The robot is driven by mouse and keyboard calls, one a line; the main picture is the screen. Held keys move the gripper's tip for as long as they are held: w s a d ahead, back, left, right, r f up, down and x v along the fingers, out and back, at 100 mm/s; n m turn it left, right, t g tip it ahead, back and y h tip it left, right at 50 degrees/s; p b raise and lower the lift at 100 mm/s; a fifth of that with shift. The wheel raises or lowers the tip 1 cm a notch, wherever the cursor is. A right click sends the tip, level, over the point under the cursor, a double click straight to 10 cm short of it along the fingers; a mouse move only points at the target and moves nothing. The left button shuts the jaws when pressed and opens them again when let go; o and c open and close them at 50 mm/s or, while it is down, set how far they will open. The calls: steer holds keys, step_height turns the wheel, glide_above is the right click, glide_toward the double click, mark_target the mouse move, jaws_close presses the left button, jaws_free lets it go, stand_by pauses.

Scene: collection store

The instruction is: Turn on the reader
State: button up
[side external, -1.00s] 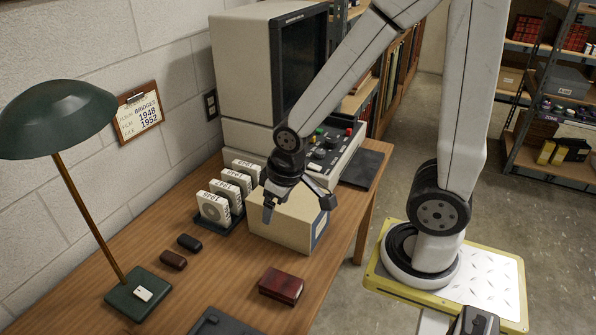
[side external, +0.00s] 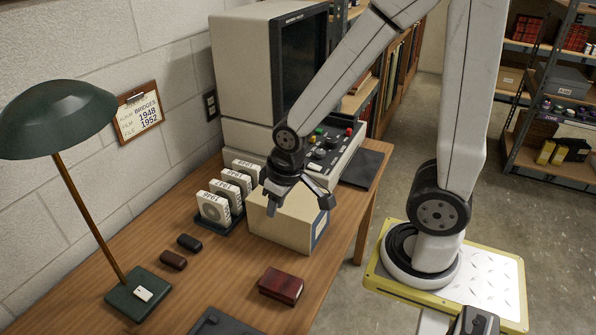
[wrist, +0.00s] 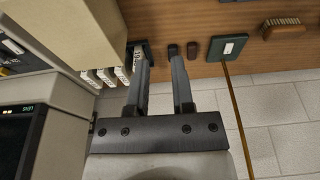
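The reader (side external: 240,65) is a large beige machine at the back of the desk, with a dark screen (side external: 303,60). Its control panel (side external: 328,150), with green, red and dark knobs or buttons, faces right and is partly hidden by my arm. The reader also shows at the lower left of the wrist view (wrist: 62,145), with small green marks at its dark edge. My gripper (side external: 299,202) hangs in front of the panel, above or just beside a beige box (side external: 282,224). In the wrist view my gripper (wrist: 157,62) is open, with nothing between its fingers.
White labelled film boxes (side external: 213,208) stand in a dark rack left of the beige box. Two small dark cases (side external: 173,260), a dark red box (side external: 281,285) and a green lamp (side external: 58,118) are nearer. A dark pad (side external: 362,169) lies right of the panel.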

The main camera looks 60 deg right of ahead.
steer(key=shift+w+d, duration=0.2)
jaws_close()
steer(key=w+d+m, duration=0.4)
steer(key=d+m, duration=0.4)
steer(key=m, duration=0.1)
steer(key=w+d+m, duration=0.5)
steer(key=d+m, duration=0.4)
steer(key=s+d+f+m+g, duration=0.1)
steer(key=s+d+m, duration=0.1)
steer(key=d+m, duration=1.5)
steer(key=d, duration=0.3)
steer(key=shift+s+d+m, duration=0.25)
steer(key=shift+s+m, duration=0.15)
steer(key=shift+f, duration=0.1)
